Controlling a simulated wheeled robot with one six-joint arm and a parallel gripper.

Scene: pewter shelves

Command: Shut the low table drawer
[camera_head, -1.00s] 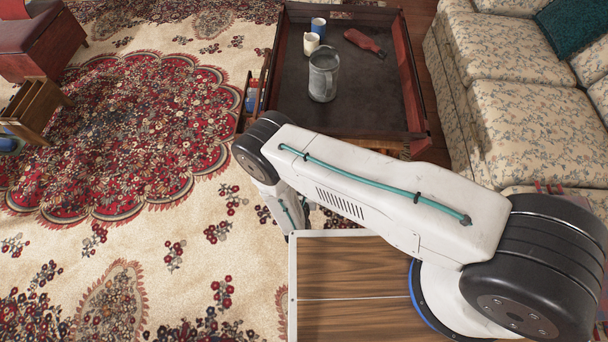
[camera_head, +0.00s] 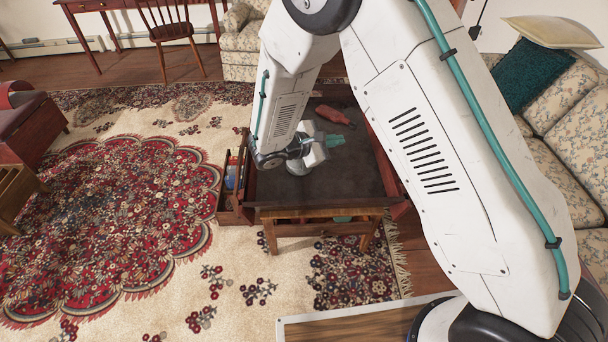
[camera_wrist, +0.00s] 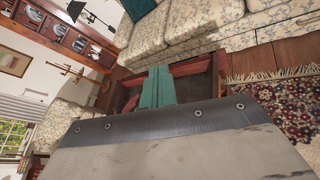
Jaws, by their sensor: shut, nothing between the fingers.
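The low table (camera_head: 325,204) has a dark, tray-like top with raised reddish wooden sides. Its drawer (camera_head: 222,196) stands open on the table's left side, with small blue, white and red things in it. My gripper (camera_head: 335,141) is above the tabletop, to the right of the drawer and apart from it. Its teal fingers are together and empty. In the wrist view the teal fingers (camera_wrist: 158,80) point at the reddish wooden table frame (camera_wrist: 190,68); the drawer cannot be made out there. My arm hides part of the tabletop.
A red bottle (camera_head: 334,115) lies on the tabletop. A floral sofa (camera_head: 560,165) stands close on the right. Patterned carpet (camera_head: 130,210) leaves free floor left of the drawer. A wooden chair (camera_head: 170,35) and a desk stand at the back.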

